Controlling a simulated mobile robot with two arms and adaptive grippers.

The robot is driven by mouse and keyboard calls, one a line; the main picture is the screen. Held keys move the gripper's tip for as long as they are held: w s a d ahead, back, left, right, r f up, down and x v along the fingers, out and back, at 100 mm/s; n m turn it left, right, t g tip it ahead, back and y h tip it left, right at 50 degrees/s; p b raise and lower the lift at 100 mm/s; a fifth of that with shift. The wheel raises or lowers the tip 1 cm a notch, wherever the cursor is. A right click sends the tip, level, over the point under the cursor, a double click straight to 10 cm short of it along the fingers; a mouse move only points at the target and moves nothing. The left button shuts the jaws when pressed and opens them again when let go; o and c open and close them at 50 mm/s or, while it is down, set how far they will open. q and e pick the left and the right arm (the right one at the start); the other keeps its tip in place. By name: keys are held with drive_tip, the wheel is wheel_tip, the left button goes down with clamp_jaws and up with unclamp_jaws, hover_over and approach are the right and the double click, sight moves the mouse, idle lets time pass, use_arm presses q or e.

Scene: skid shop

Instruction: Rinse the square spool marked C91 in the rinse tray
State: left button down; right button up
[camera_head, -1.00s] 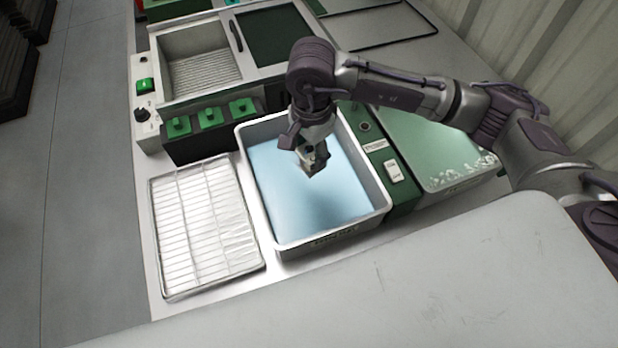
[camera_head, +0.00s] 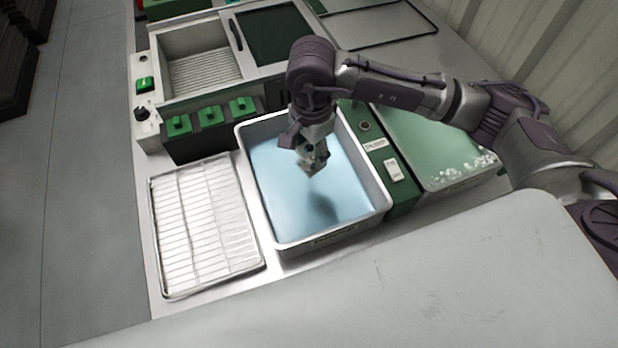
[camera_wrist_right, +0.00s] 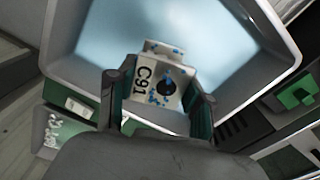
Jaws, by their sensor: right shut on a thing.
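The square spool (camera_wrist_right: 156,86) shows in the right wrist view as a whitish block marked C91, with a dark round hole and blue specks on its face. My right gripper (camera_wrist_right: 158,108) is shut on it, one finger on each side. In the head view the right gripper (camera_head: 311,160) and the spool (camera_head: 312,168) hang over the rinse tray (camera_head: 384,206), a white-rimmed tray of pale blue liquid. A dark shadow lies on the liquid below. The spool appears to be above the surface. My left gripper is not in view.
A wire drying rack (camera_head: 205,228) lies left of the tray. Several green-topped dark blocks (camera_head: 210,118) stand behind it. A tray of greenish, foamy liquid (camera_head: 430,145) is to the right, past a green strip with a white switch (camera_head: 394,170). A metal basin (camera_head: 200,60) is at the back.

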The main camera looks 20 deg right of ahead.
drive_tip(key=shift+r, duration=0.15)
idle(0.4)
drive_tip(key=shift+r+p, duration=0.75)
drive_tip(key=shift+r, duration=1.15)
drive_tip(key=shift+f, duration=0.15)
